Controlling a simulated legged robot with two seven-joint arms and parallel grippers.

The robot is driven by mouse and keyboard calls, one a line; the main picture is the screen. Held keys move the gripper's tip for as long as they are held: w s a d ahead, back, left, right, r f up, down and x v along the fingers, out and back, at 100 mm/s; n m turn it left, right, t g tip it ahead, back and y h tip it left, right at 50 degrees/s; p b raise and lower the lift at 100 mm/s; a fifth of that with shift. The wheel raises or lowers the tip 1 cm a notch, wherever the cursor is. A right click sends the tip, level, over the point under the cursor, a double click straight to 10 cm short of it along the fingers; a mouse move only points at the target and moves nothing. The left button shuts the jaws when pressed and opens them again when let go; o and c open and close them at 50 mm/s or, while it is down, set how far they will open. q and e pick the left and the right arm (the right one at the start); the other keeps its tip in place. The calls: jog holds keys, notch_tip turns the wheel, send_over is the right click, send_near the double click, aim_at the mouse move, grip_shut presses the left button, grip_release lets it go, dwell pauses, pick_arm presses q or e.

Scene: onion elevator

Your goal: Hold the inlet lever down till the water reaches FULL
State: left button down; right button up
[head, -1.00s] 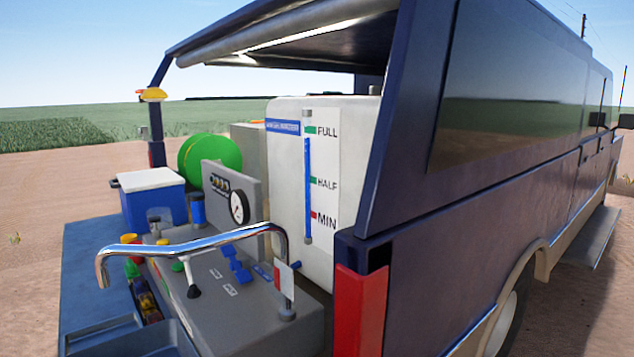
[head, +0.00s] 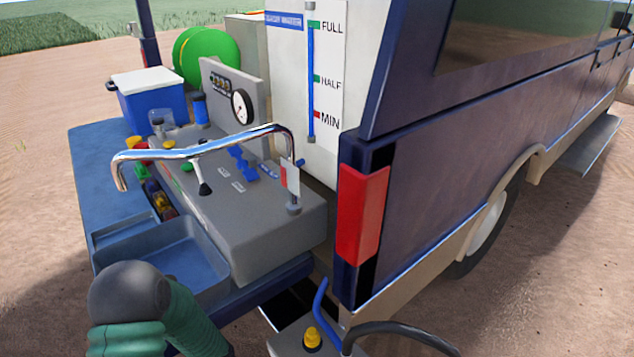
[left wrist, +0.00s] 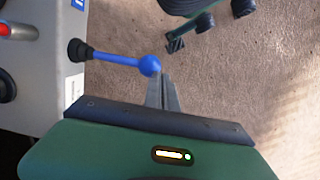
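The blue inlet lever (left wrist: 120,59) shows in the left wrist view, with a ball knob and a black base on a grey panel. My left gripper (left wrist: 162,84) has its fingers together, with the tips right beside the ball. I cannot tell whether they touch it. In the head view, the white tank (head: 280,65) has a gauge (head: 311,100) marked FULL, HALF and MIN. Its blue column stands well above HALF, close to FULL; its exact top is hard to make out. My left arm is at the lower left there, its gripper out of frame. My right gripper is not in view.
A grey console (head: 265,215) carries a chrome bent pipe (head: 205,147), a dial (head: 243,107) and several blue switches. A cooler box (head: 150,98) stands behind. A grey box with a yellow knob (head: 312,338) is at the bottom. The van's rear corner with its red lamp (head: 362,215) stands right.

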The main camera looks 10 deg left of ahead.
pick_arm(q)
notch_tip(320, 180, up, 7)
jog(key=a+p, duration=0.1)
jog(key=a, duration=0.2)
jog(key=shift+s+r, duration=0.2)
jog(key=shift+s, duration=0.15)
jog(key=shift+w, duration=0.1)
jog(key=d+r+m+t+y+p, duration=0.1)
jog(key=d+r+m+t+p, duration=0.1)
jog(key=r+m, duration=0.3)
jog(key=d+r+m+t+p, duration=0.1)
jog(key=d+r+m+p, duration=0.3)
jog(key=r, duration=0.9)
jog(key=shift+r+m+t+y, duration=0.35)
jog(key=shift+m+t+y, duration=0.05)
jog(key=shift+d, duration=0.3)
